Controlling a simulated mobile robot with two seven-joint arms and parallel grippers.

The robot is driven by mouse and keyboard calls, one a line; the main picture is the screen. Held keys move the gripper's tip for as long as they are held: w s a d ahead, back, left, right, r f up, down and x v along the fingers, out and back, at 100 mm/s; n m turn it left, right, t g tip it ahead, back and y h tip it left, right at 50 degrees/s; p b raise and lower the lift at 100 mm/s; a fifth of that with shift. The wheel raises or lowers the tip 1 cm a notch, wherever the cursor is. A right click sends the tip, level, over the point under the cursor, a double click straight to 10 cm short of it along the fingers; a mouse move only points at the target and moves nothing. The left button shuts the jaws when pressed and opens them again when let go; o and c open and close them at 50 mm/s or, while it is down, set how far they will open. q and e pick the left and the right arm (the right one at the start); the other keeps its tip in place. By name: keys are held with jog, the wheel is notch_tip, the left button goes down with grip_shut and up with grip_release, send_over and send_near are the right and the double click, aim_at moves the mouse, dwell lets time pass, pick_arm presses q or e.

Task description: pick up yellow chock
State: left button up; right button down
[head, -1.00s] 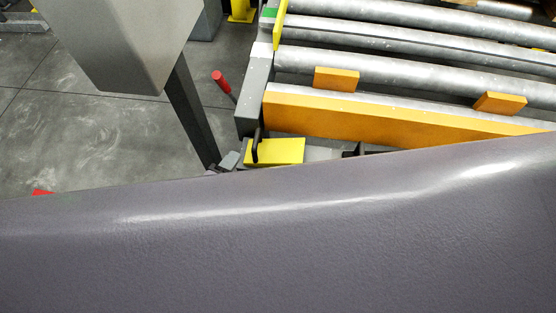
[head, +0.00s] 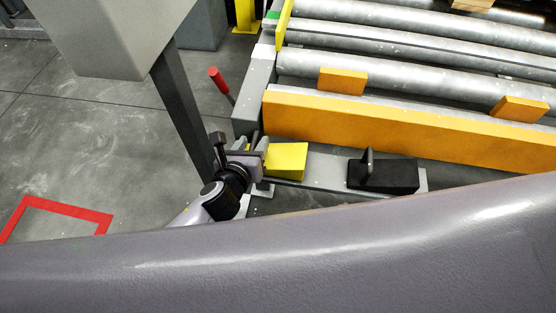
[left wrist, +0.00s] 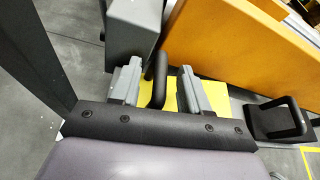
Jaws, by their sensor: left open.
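The yellow chock (head: 287,160) lies on a grey ledge in front of the orange rail, at its left end. It also shows in the left wrist view (left wrist: 212,94), partly behind my fingers. Its dark upright handle (left wrist: 157,80) stands between the fingers. My left gripper (head: 252,146) is at the left end of the chock. In the left wrist view my left gripper (left wrist: 159,68) is open, with a finger on each side of the handle. I cannot tell whether either finger touches it. My right gripper is not in view.
A black chock (head: 388,176) with a handle lies to the right on the ledge (head: 328,168). Behind is the orange rail (head: 400,133), with a roller conveyor (head: 400,70) beyond. A dark post (head: 183,115) stands close left of my gripper. A red-handled lever (head: 217,80) is behind.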

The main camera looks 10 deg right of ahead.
pick_arm(q)
jog(key=shift+w+d+f, duration=0.25)
jog(key=shift+w+d, duration=0.05)
jog(key=shift+w, duration=0.3)
jog(key=shift+c, duration=0.4)
grip_shut()
dwell(0.6)
